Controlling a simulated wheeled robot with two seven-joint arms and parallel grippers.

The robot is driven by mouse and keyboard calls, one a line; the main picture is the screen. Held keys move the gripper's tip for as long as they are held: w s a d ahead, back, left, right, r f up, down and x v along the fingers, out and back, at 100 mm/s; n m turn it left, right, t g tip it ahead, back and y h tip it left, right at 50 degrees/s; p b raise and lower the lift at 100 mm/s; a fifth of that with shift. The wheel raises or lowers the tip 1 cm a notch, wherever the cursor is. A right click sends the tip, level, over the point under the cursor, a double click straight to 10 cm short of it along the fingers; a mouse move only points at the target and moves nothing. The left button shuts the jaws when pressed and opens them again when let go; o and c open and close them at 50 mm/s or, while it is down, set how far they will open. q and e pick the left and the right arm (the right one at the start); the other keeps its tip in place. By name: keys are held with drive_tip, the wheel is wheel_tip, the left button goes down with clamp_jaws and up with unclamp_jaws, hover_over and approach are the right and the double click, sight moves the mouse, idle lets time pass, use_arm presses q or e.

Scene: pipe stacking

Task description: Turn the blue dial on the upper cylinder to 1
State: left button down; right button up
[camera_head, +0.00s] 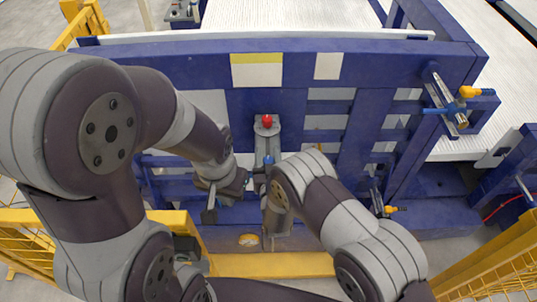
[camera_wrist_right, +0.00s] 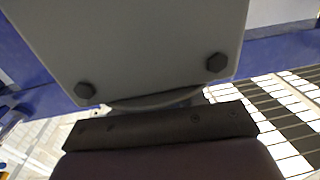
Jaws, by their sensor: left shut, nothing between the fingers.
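A grey cylinder (camera_head: 440,90) with a yellow knob (camera_head: 468,92) and a small blue part (camera_head: 434,111) sits at the upper right of the blue frame in the head view. The blue part may be the dial; its markings are too small to read. A similar lower fitting with a yellow knob (camera_head: 390,209) is partly hidden by my right arm. My left gripper (camera_head: 209,214) is shut and empty, low in front of the frame, far left of the upper cylinder. My right gripper (camera_head: 269,241) is beside it, near the middle; its jaws are not clear.
The blue frame (camera_head: 190,65) spans the view. A grey post with a red knob (camera_head: 267,121) stands at its middle. Yellow rails (camera_head: 275,265) run along the front. The right wrist view shows a bolted grey plate (camera_wrist_right: 140,45) very close.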

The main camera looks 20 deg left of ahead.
drive_tip(key=shift+a, duration=0.15)
drive_tip(key=c, duration=0.3)
drive_tip(key=shift+c, duration=0.2)
